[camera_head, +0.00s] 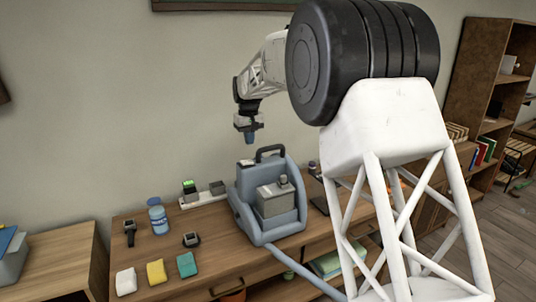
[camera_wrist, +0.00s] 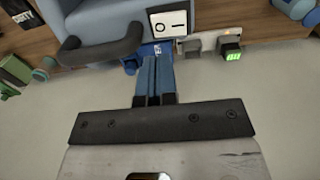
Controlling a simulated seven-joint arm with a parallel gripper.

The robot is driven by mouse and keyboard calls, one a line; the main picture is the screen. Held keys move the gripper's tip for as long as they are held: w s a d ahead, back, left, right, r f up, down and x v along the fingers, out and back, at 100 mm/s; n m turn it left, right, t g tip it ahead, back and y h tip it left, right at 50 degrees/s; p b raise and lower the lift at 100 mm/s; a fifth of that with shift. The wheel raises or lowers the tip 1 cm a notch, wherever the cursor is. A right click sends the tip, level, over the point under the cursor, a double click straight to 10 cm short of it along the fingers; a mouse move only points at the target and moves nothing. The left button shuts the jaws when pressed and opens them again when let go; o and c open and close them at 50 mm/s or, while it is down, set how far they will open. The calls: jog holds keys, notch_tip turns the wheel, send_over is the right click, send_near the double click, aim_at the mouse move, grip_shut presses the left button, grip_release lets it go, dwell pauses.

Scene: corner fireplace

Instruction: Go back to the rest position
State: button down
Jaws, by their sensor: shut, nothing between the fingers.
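My gripper (camera_head: 249,136) hangs in the air above the blue-grey machine on the wooden desk, pointing down. Its blue fingers are shut together and empty, as the wrist view shows (camera_wrist: 154,80). The machine (camera_head: 247,217) has a dark handle (camera_head: 270,151) on top and a grey box in its front. In the wrist view the handle (camera_wrist: 100,45) lies left of the fingers, and a white plate with O and I marks (camera_wrist: 168,23) lies just beyond them. My upper arm hides part of the desk's right side.
The wooden desk (camera_head: 213,268) carries a blue-white bottle (camera_head: 158,219), white, yellow and teal cloths or sponges (camera_head: 157,272), and a power strip with a green-lit plug (camera_head: 190,187). A bookshelf (camera_head: 478,90) stands at the right. The air around my gripper is free.

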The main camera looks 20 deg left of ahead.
jog(key=shift+d, duration=0.1)
jog(key=s+d+r+m, duration=0.2)
jog(key=s+d+r, duration=0.3)
jog(key=d, duration=0.7)
jog(key=s+d+r+m+t, duration=0.1)
jog(key=s+d+r, duration=0.1)
jog(key=s+d, duration=0.8)
jog(key=s+d+r+m, duration=0.2)
jog(key=s+d+r, duration=0.2)
jog(key=d, duration=1.1)
jog(key=s+d+f+m, duration=0.1)
jog(key=s+d+f, duration=0.2)
jog(key=s+d, duration=0.3)
jog(key=s+d+f+m+t, duration=0.1)
jog(key=s+d+f, duration=0.3)
jog(key=s, duration=1.2)
jog(key=s+d+f+m, duration=0.2)
jog(key=s+d+f, duration=0.2)
jog(key=s+d, duration=0.5)
jog(key=shift+s+t, duration=0.3)
jog(key=shift+s, duration=0.65)
jog(key=c, duration=1.8)
grip_release()
